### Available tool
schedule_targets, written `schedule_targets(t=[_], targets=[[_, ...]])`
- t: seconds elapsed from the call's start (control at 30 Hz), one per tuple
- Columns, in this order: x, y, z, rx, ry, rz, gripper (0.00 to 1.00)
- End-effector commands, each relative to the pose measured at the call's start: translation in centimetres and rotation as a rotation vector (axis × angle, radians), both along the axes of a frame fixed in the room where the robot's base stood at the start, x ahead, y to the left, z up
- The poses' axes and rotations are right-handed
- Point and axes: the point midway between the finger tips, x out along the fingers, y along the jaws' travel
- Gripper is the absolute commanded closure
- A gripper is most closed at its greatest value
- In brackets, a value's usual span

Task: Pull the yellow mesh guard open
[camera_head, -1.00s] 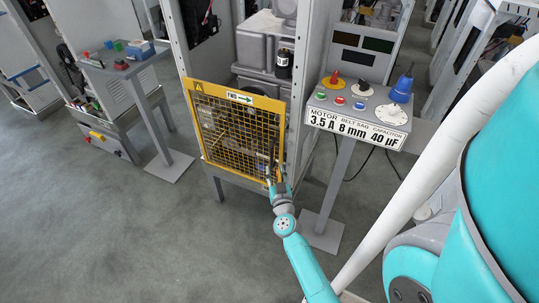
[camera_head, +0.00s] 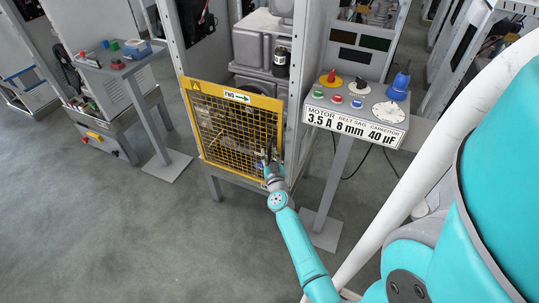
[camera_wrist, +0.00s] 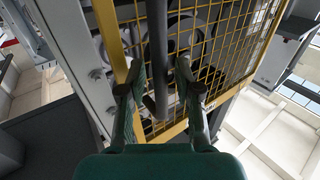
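The yellow mesh guard (camera_head: 232,131) covers the lower front of a grey cabinet and looks closed. Its yellow frame (camera_wrist: 108,36) and mesh also show in the wrist view. A grey vertical handle bar (camera_wrist: 157,50) stands in front of the mesh, near the guard's right side in the head view. My gripper (camera_head: 270,160) is at this handle. In the wrist view my gripper (camera_wrist: 158,76) has its two fingers apart, one on each side of the bar, with gaps visible. Contact with the bar cannot be made out.
A control panel (camera_head: 356,112) on a post stands right of the guard. Another pedestal (camera_head: 122,62) with buttons stands at left. A grey cabinet post (camera_wrist: 72,50) is close to the left finger in the wrist view. The floor (camera_head: 110,235) in front is clear.

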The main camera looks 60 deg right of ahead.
Motion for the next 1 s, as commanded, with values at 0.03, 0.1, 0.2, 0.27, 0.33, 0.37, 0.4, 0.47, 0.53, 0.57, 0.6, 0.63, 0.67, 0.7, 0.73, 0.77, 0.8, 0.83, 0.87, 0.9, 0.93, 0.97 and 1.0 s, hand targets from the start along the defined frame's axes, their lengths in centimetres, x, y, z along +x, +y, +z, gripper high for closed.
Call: schedule_targets(t=[0.03,0.1,0.2,0.27,0.33,0.37,0.4,0.47,0.53,0.57,0.6,0.63,0.67,0.7,0.73,0.77,0.8,0.83,0.87,0.9,0.93,0.97,1.0], targets=[[0.0,0.0,0.0,0.0,0.0,0.0,0.86],[0.0,0.0,0.0,0.0,0.0,0.0,1.0],[0.0,0.0,0.0,0.0,0.0,0.0,1.0],[0.0,0.0,0.0,0.0,0.0,0.0,1.0],[0.0,0.0,0.0,0.0,0.0,0.0,1.0],[0.0,0.0,0.0,0.0,0.0,0.0,1.0],[0.0,0.1,0.0,0.0,0.0,0.0,1.0],[0.0,0.1,0.0,0.0,0.0,-0.002,1.0],[0.0,0.3,0.0,0.001,-0.001,-0.004,1.0],[0.1,0.4,0.0,0.001,-0.001,-0.006,1.0],[0.0,0.6,0.0,0.001,-0.002,-0.01,1.0],[0.0,0.7,-0.1,0.001,0.0,-0.014,1.0],[0.0,0.9,-0.1,0.002,-0.001,-0.018,1.0],[0.1,1.1,-0.1,0.001,0.0,-0.023,1.0],[0.1,1.3,-0.1,0.002,0.0,-0.028,1.0],[0.1,1.6,-0.1,0.002,0.0,-0.033,1.0],[0.1,1.9,-0.1,0.002,0.0,-0.042,1.0],[0.1,2.1,-0.1,0.002,-0.001,-0.048,1.0],[0.2,2.4,0.0,0.0,0.0,-0.054,1.0],[0.2,2.7,0.0,0.002,-0.001,-0.064,1.0],[0.2,3.0,0.0,0.0,0.0,-0.072,1.0],[0.3,3.3,0.0,0.002,0.0,-0.079,1.0],[0.3,3.7,0.0,0.001,0.001,-0.091,1.0]])
